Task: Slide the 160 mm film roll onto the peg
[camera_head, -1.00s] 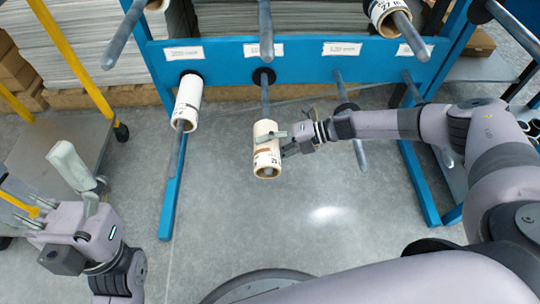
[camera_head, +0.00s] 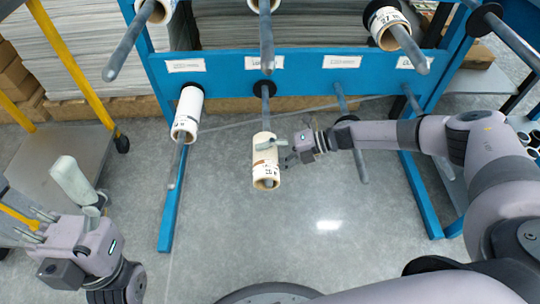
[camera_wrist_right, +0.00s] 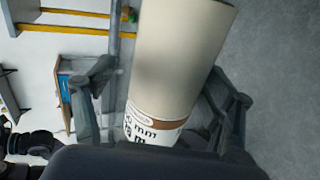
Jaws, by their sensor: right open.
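A cream film roll (camera_head: 265,155) with a brown-and-white label sits around the outer part of a grey peg (camera_head: 265,105), second from the left in the lower row. Its open front end faces me. In the right wrist view the roll (camera_wrist_right: 178,60) runs between the fingers; the label is partly hidden, with "mm" legible. My right gripper (camera_head: 275,152) is open at the roll's right side, one finger over its top and one beside it. My left gripper (camera_head: 38,225) is at the lower left, its fingers apart and empty.
The blue rack (camera_head: 225,66) carries labelled pegs. A white roll (camera_head: 188,110) hangs on the peg to the left; another roll (camera_head: 386,28) hangs at the upper right. A bare peg (camera_head: 355,150) is right of the roll. A cart (camera_head: 60,150) with yellow posts stands left.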

